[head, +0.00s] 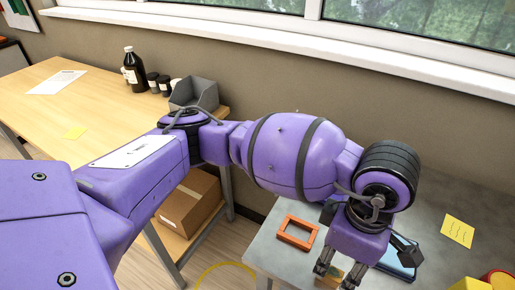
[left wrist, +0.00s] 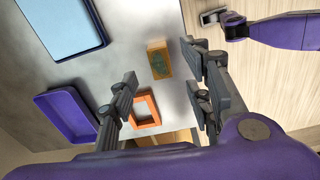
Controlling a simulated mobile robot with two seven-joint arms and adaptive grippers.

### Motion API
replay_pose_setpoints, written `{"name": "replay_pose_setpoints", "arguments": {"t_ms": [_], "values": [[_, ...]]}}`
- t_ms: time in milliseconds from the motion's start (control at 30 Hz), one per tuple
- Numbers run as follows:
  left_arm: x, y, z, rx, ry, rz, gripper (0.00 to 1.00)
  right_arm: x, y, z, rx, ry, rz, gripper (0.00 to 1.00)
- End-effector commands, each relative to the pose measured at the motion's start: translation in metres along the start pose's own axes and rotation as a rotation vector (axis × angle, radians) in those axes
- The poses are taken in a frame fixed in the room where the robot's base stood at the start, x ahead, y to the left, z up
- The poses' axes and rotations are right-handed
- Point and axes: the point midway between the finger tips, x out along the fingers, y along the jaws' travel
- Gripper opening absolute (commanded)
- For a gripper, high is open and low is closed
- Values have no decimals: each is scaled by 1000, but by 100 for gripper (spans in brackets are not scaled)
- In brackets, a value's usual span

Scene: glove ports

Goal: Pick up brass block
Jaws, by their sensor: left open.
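The brass block (left wrist: 158,64) is a small yellow-orange block with a greenish patch on its face. It rests on the grey table (left wrist: 135,45) in the left wrist view. My left gripper (left wrist: 163,91) is open. In that view the block shows beyond the gap between its fingers, and no finger is seen touching it. In the head view my left gripper (head: 338,273) points down over the table's front part, and the block (head: 330,280) is partly hidden by it. A purple arm with a dark gripper, apparently my right gripper (left wrist: 218,17), shows at upper right; its jaws are unclear.
An orange open frame (head: 297,232) lies left of my left gripper. A blue flat item (left wrist: 60,25) and a purple tray (left wrist: 68,112) are also on the table. A yellow note (head: 457,231) lies at right. A wooden table (head: 95,115) holds bottles and a grey bin (head: 195,94).

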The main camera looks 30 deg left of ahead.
Motion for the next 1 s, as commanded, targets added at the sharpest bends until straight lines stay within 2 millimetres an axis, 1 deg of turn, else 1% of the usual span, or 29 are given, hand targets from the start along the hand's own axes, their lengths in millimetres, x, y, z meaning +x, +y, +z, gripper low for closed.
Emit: {"name": "replay_pose_setpoints", "arguments": {"t_ms": [67,200,333,433,633,900,967,1000], "values": [[10,-2,-1,-3,2,-5,45,-1,1,1,-3,-3,0,40],[31,-5,-2,-3,1,-5,45,0,-3,-16,0,26,-7,40],[48,-4,-2,-3,0,-5,45,2,-7,-25,5,41,-11,40],[52,-4,-2,-2,-1,-3,45,2,-8,-26,11,42,-11,40],[52,-4,-1,-1,-1,-1,45,2,-9,-24,13,39,-11,40],[51,-3,-1,-1,-2,0,10,0,-8,-18,12,27,-9,40],[51,-3,-1,-1,-2,0,2,0,-7,-17,11,26,-9,40],[51,-3,-1,-1,-2,0,0,0,-7,-17,10,25,-9,40]]}}
